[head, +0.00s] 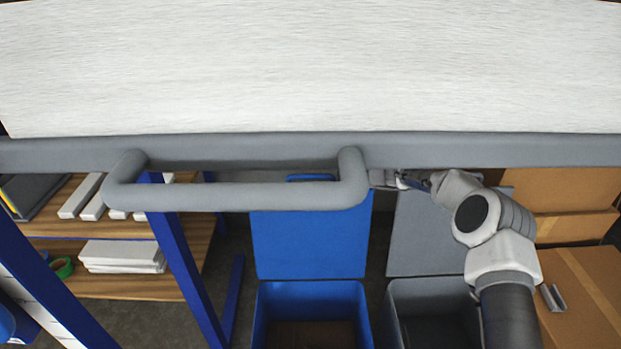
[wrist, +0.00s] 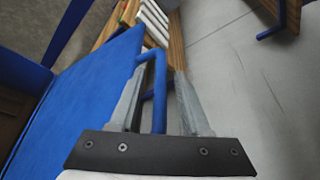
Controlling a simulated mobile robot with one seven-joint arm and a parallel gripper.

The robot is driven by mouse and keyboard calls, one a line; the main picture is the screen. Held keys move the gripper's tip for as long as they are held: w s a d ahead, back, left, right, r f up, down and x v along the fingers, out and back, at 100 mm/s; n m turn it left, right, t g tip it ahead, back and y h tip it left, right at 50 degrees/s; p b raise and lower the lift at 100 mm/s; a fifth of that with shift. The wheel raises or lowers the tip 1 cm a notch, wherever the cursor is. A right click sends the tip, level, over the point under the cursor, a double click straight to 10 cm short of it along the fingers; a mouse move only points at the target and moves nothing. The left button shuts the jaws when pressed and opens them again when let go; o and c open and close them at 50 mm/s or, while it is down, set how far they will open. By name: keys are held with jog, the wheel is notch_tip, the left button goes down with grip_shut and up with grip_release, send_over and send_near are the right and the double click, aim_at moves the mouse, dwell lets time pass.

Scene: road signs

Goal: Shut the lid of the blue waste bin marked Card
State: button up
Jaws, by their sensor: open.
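The blue waste bin (head: 262,318) stands below the grey rail in the head view. Its blue lid (head: 310,245) is open, standing up behind the bin's mouth. A blue bar handle (head: 311,178) shows at the lid's top edge, partly behind the rail. No Card marking is visible. My gripper (head: 376,178) is to the right of the handle, its tips partly hidden by the rail's end. In the wrist view the lid (wrist: 75,100) fills the left side. The handle (wrist: 159,90) appears between the spread fingers of my gripper (wrist: 157,80); its depth between them is unclear.
A grey bin (head: 395,310) with a raised grey lid (head: 425,240) stands right of the blue one. Cardboard boxes (head: 575,285) are farther right. A blue-framed shelf (head: 175,250) stands left. The grey rail (head: 240,197) and a white surface (head: 310,70) cover the upper head view.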

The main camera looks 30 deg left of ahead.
grip_shut()
dwell(1.4)
